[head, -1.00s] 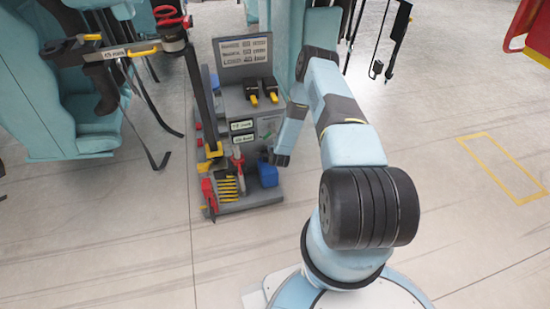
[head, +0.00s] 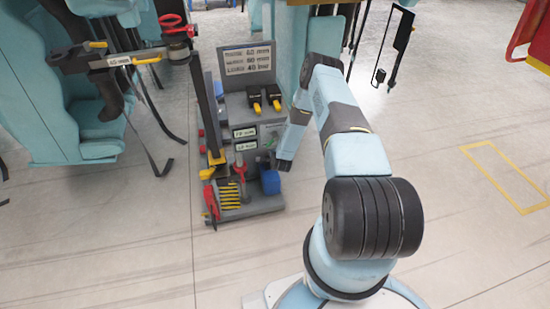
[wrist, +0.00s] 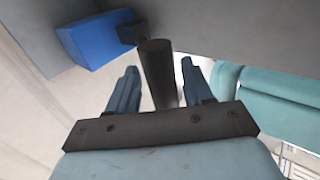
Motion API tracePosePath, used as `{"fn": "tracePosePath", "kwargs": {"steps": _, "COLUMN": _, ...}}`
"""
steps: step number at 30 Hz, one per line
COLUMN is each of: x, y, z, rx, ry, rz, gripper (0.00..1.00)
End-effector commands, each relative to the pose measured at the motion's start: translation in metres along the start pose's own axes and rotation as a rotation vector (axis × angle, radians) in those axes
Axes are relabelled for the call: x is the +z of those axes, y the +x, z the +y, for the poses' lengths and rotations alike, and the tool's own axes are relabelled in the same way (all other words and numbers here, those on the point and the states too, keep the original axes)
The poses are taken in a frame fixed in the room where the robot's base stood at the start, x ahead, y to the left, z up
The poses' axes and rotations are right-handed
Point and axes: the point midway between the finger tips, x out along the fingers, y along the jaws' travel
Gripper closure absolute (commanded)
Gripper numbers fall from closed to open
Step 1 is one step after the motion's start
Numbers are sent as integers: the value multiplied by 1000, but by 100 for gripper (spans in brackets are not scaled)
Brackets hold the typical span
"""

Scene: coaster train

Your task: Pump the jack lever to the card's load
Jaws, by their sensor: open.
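The card (head: 248,60) at the top of the grey tool stand carries three lines of print; the bottom line seems to read a load of 40 bar. My gripper (head: 284,164) is at the right side of the stand, small in the head view. In the wrist view my gripper (wrist: 158,67) is open, one finger on each side of a dark round bar (wrist: 158,75), which looks like the jack lever. A gap shows on both sides of the bar. The jack's body and any gauge cannot be made out.
A blue box (head: 270,181) sits low on the stand (head: 255,206), left of my gripper; it also shows in the wrist view (wrist: 98,38). Yellow-black parts (head: 264,100) and a red-handled tool (head: 239,166) are on the stand. Teal seats (head: 85,110) stand left. Floor in front is clear.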

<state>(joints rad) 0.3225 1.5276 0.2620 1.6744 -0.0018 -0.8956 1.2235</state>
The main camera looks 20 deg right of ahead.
Motion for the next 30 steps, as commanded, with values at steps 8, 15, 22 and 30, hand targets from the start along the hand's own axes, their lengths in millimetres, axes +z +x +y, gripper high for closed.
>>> {"fn": "tracePosePath", "kwargs": {"steps": 8, "x": 0, "y": -20, "z": 2, "rx": 4, "ry": 0, "rz": -1, "gripper": 49}}
{"fn": "tracePosePath", "kwargs": {"steps": 15, "x": 1, "y": -67, "z": 1, "rx": 3, "ry": 1, "rz": -2, "gripper": 49}}
{"fn": "tracePosePath", "kwargs": {"steps": 22, "x": 0, "y": -109, "z": 1, "rx": 1, "ry": -1, "rz": 0, "gripper": 49}}
{"fn": "tracePosePath", "kwargs": {"steps": 30, "x": 0, "y": -135, "z": 1, "rx": 0, "ry": 0, "rz": -1, "gripper": 49}}
